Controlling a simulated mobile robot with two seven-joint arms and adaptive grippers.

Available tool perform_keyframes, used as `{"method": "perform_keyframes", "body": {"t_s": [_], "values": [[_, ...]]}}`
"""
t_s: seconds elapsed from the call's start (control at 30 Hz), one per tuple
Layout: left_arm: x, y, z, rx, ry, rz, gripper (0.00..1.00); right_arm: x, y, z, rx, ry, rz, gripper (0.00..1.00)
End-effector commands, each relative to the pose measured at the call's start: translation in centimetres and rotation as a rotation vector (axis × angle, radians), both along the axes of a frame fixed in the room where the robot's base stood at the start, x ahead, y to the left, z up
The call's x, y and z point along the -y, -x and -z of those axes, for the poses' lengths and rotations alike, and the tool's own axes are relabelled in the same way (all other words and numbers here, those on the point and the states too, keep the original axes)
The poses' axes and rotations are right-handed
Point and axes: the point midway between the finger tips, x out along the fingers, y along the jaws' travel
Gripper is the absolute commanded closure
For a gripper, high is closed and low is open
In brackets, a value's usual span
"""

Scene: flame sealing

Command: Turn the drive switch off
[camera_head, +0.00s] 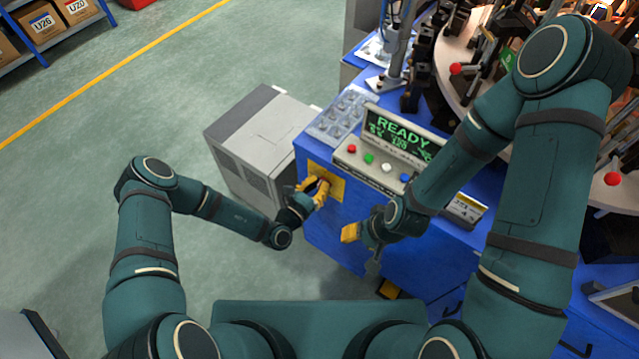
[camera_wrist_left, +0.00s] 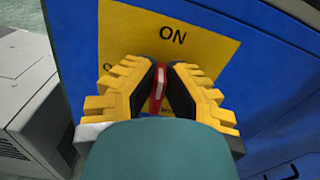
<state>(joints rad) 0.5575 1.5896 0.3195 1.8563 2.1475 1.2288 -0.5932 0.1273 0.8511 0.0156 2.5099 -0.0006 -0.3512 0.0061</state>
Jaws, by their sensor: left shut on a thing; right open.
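The drive switch has a red handle (camera_wrist_left: 158,84) on a yellow plate (camera_wrist_left: 215,48) on the blue cabinet front. In the left wrist view the plate reads ON above the handle, and another label at its left is mostly hidden. The handle stands roughly upright in that picture, towards ON. My left gripper (camera_wrist_left: 159,90) has its yellow fingers shut on the handle, one on each side. In the head view the left gripper (camera_head: 321,188) is at the yellow plate (camera_head: 336,181) and hides the handle. My right gripper (camera_head: 358,238) is open and apart from the cabinet front.
A control panel (camera_head: 383,172) with several coloured buttons and a READY display (camera_head: 403,135) sits on the blue cabinet (camera_head: 335,238). A clear tray (camera_head: 341,113) lies beside it. A grey box unit (camera_head: 250,135) stands close left of the cabinet. The floor further left is clear.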

Motion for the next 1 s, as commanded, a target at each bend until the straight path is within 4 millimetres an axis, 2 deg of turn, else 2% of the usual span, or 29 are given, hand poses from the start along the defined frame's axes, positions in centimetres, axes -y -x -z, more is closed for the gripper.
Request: {"method": "perform_keyframes", "body": {"t_s": [0.5,1.0], "values": [[-0.59,-0.66,0.16,-0.272,0.379,-0.002,1.00,0.06,-0.37,-1.10,0.008,0.002,0.006,0.53],[-1.01,-1.01,0.81,-0.550,0.765,0.001,1.00,0.06,-0.37,-1.00,0.008,0.002,0.006,0.53]]}}
